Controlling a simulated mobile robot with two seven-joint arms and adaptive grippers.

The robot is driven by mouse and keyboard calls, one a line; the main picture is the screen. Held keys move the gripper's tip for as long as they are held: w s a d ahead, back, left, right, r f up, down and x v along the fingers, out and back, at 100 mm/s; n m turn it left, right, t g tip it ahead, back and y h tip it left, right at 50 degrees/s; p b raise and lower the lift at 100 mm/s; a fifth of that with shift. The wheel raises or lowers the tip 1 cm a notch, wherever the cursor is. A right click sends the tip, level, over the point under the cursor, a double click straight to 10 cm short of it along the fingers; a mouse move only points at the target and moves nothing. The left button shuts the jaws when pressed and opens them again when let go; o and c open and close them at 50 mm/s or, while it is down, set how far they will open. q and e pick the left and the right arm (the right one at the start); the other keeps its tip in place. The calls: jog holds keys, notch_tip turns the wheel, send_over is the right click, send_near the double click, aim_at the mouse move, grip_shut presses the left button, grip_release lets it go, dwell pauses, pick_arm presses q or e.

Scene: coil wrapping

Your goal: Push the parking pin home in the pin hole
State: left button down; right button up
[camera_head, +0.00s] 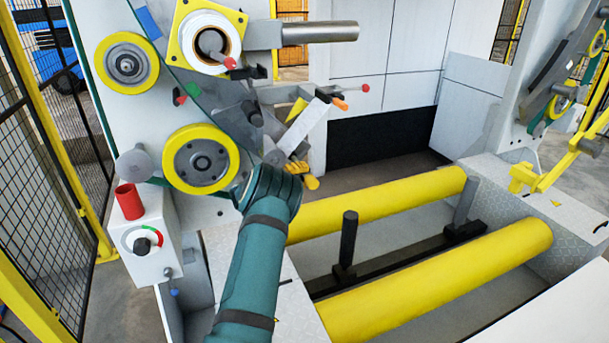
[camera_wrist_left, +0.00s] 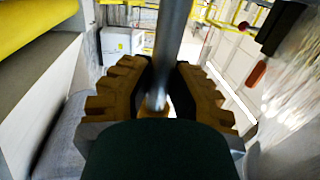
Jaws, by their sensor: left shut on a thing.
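My left gripper (camera_head: 299,172) is beyond my teal wrist, beside the lower yellow-rimmed wheel, and my own arm partly hides it in the head view. In the left wrist view its serrated orange-brown fingers (camera_wrist_left: 160,104) are closed about a grey metal rod (camera_wrist_left: 172,45). The rod stands lengthwise between the fingers and runs up out of the picture. It looks like the parking pin, but its far end is not shown. I cannot pick out the pin hole in either view. My right gripper does not show.
A yellow-rimmed wheel (camera_head: 201,158) and a pale flat bar (camera_head: 304,126) are close to the gripper. A red-tipped lever (camera_head: 345,90) is above. A control box (camera_head: 146,240) is at left. Yellow rollers (camera_head: 440,285) and a black post (camera_head: 348,240) are at right.

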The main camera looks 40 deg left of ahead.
pick_arm(q)
jog(key=shift+w+a, duration=0.15)
jog(key=shift+a, duration=0.1)
dwell(1.2)
jog(key=shift+r, duration=0.15)
dwell(2.5)
dwell(0.7)
jog(key=shift+w+a, duration=0.4)
jog(key=shift+a, duration=0.35)
jog(key=shift+w+a, duration=0.4)
jog(key=shift+a, duration=0.3)
dwell(1.8)
